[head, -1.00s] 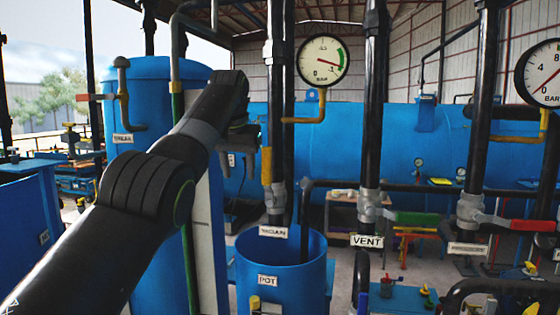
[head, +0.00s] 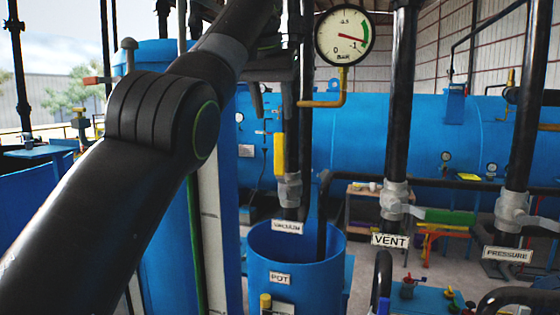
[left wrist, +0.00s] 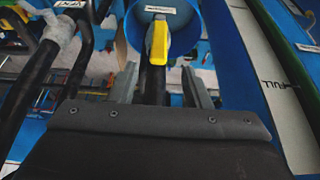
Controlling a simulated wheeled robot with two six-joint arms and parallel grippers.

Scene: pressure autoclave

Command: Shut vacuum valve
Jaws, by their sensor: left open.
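The vacuum valve has a yellow handle (head: 279,153) standing upright along a dark vertical pipe, above its grey body (head: 289,188) and the VACUUM label (head: 287,227). My left gripper (head: 272,100) is open just above the handle, its fingers pointing down. In the left wrist view the yellow handle (left wrist: 160,45) lies ahead, between the lines of the two spread fingers of the left gripper (left wrist: 160,82). I cannot tell whether a finger touches it. My forearm hides part of the pipe's surroundings. My right gripper is not in view.
A blue pot (head: 295,255) stands below the valve. The vent valve's green handle (head: 445,215) and the pressure pipe (head: 518,120) are to the right. A gauge (head: 342,36) hangs above, its needle near -1. A large blue tank (head: 400,140) lies behind.

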